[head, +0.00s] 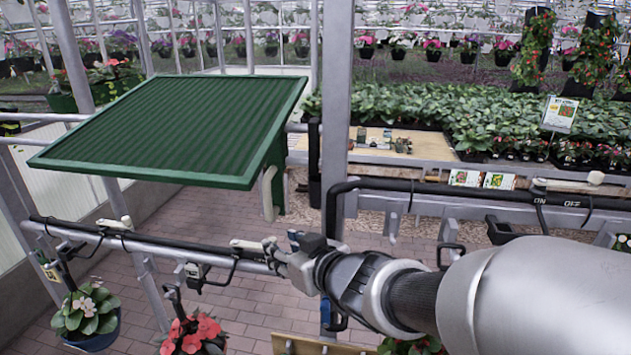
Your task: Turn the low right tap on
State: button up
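A low pipe (165,244) with a black hose along it runs across the left half. A pale tap handle (247,243) lies near its right end, along the pipe. Another pale handle (114,224) sits farther left on the same pipe. My arm reaches in from the right, and my gripper (280,250) is just right of the right-hand handle, at its near end. Whether they touch is unclear. The fingers are small and partly hidden, so I cannot tell if they are open.
A higher rail on the right carries a pale handle (567,186) and a black ON/OFF label (556,203). A grey post (336,110) rises behind my gripper. Potted flowers (92,315) hang below the pipe.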

jog(key=shift+x, duration=2)
jog(key=shift+c, duration=0.2)
grip_shut()
